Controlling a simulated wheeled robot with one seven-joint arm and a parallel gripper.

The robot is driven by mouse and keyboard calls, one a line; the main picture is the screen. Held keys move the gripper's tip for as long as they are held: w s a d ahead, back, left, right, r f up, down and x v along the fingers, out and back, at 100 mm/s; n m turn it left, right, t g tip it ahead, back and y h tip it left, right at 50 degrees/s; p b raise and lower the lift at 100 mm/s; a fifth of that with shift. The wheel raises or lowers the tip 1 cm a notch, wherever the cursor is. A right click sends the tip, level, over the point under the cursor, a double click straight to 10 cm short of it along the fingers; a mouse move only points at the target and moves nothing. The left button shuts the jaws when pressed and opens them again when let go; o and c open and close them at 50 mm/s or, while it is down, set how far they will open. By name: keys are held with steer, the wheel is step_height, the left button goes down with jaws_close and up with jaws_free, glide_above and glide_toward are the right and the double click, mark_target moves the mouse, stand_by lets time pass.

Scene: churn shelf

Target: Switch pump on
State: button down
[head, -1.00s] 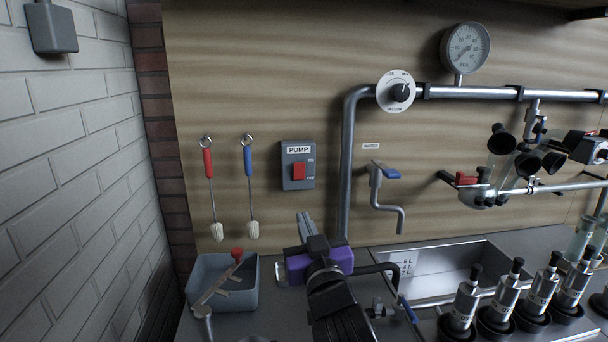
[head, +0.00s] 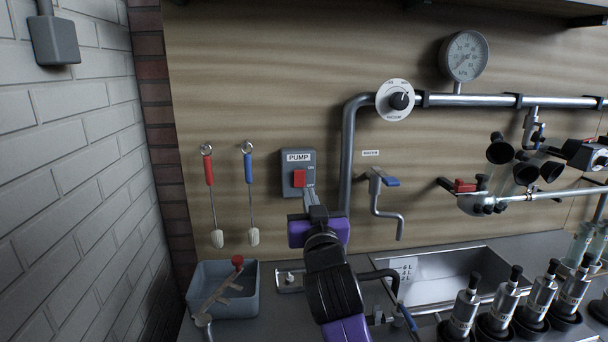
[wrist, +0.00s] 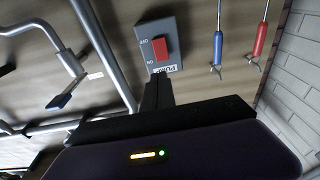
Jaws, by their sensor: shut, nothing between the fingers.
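The pump switch is a grey wall box (head: 288,163) with a red rocker (head: 299,178), a PUMP label above and ON and OFF marks beside it. The box (wrist: 173,25) and its red rocker (wrist: 160,46) also show in the wrist view, upside down. I cannot tell which way the rocker is tipped. My gripper (head: 309,194) is shut and empty. Its fingers point at the wall and overlap the lower edge of the box in the head view. In the wrist view the fingertips (wrist: 158,77) end at the label end of the box. Contact is not clear.
Two hanging brushes, red-handled (head: 209,170) and blue-handled (head: 248,165), are left of the switch. A vertical pipe (head: 347,165) and a blue-levered tap (head: 377,183) are to its right. A grey bin (head: 222,303) and a sink (head: 445,275) are below.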

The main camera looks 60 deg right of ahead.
mark_target(303, 171)
steer(key=p+x, duration=0.2)
steer(key=x, duration=0.7)
steer(key=shift+d, duration=0.15)
